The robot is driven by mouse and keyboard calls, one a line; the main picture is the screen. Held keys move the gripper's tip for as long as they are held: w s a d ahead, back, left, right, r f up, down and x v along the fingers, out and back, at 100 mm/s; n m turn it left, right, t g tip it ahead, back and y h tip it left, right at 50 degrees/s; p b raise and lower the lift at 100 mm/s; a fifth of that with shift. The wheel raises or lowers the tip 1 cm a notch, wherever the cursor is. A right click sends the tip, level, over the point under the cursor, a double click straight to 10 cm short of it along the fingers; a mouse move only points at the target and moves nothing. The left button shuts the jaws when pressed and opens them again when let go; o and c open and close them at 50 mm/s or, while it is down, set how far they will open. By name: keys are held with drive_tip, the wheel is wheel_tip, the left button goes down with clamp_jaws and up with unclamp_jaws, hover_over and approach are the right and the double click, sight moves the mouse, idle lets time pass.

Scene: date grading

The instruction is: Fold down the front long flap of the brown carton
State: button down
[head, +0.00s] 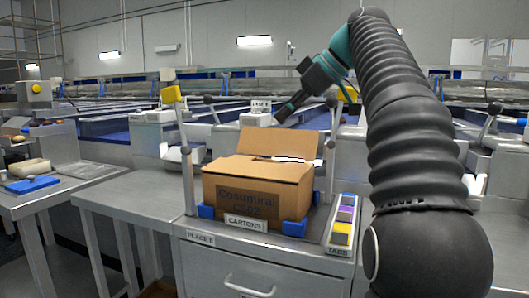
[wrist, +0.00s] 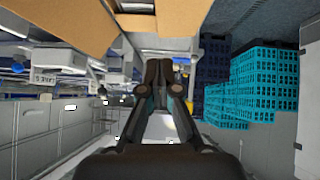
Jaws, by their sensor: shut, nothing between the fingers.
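The brown carton (head: 240,200) stands on the metal bench, its printed face toward me. Its back long flap (head: 280,143) stands up, leaning back. Its front long flap (head: 250,170) lies roughly level across the top, with a narrow light gap between it and the back flap; I cannot tell if it is fully flat. My gripper (head: 285,112) is shut and empty, above and behind the carton, apart from it. In the wrist view my shut fingers (wrist: 164,75) point toward brown cardboard (wrist: 70,22) at the top edge.
Blue corner holders (head: 206,211) hold the carton's base, between two upright posts (head: 187,170). A tray of coloured labels (head: 342,225) lies to the right. A small white printer-like box (head: 257,119) stands behind. Teal crates (wrist: 255,85) show in the wrist view.

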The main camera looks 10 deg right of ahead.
hover_over(265, 163)
drive_tip(key=f, duration=0.5)
drive_tip(key=shift+s+a+f, duration=0.15)
drive_tip(key=shift+a+f, duration=0.05)
drive_tip(key=shift+a, duration=0.05)
wheel_tip(265, 163, down, 2)
drive_tip(key=shift+d+f+b, duration=0.15)
drive_tip(key=shift+b, duration=0.15)
drive_tip(key=shift+f, duration=0.8)
